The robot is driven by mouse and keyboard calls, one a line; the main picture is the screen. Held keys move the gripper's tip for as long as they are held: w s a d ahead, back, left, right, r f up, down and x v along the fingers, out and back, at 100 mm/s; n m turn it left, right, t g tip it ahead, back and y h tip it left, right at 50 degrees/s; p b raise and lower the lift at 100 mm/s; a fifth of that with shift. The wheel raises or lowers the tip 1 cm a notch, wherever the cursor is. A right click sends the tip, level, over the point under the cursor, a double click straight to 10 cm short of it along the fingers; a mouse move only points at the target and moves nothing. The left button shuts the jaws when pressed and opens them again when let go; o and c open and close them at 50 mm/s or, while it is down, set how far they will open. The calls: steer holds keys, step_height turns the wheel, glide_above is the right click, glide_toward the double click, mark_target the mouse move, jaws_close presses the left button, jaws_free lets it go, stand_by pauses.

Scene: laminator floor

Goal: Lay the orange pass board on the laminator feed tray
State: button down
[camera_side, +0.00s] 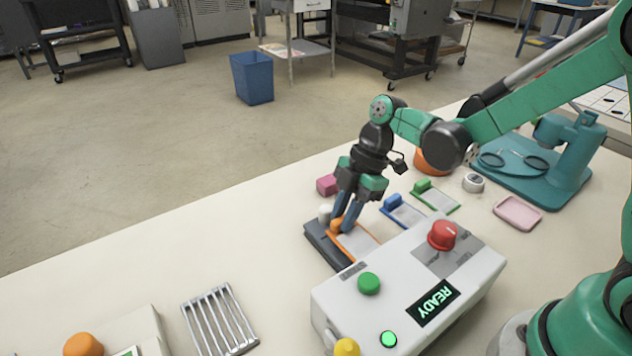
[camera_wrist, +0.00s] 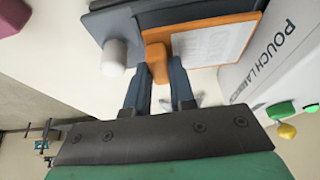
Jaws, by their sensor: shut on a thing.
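The orange pass board (camera_side: 358,243), with a pale sheet on its face, is at the dark grey laminator feed tray (camera_side: 318,244) at the laminator's left end. My gripper (camera_side: 344,218) points down and is shut on the board's orange grip block (camera_wrist: 156,58). In the wrist view, the fingers (camera_wrist: 157,76) stand either side of that block, and the board (camera_wrist: 238,38) lies over the tray (camera_wrist: 98,26). Whether the board's underside touches the tray, I cannot tell. A white peg (camera_wrist: 113,58) stands beside the block. The fingers and block hide part of the tray.
The white laminator (camera_side: 400,290) has a red knob and a READY display. Blue (camera_side: 404,213) and green (camera_side: 438,198) boards lie behind it. A pink block (camera_side: 327,184) is near the table edge. A metal rack (camera_side: 220,320) lies at front left. The left table is mostly clear.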

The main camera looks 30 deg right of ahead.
steer(key=shift+f, duration=0.8)
steer(key=shift+f, duration=0.1)
steer(key=c, duration=0.7)
jaws_free()
steer(key=shift+c, duration=0.2)
steer(key=v, duration=1.2)
steer(key=s+d+m+t+h, duration=0.2)
steer(key=s+m+t+h, duration=0.2)
steer(key=m, duration=1.4)
steer(key=s+t, duration=0.2)
steer(key=t, duration=0.1)
steer(key=shift+s, duration=0.15)
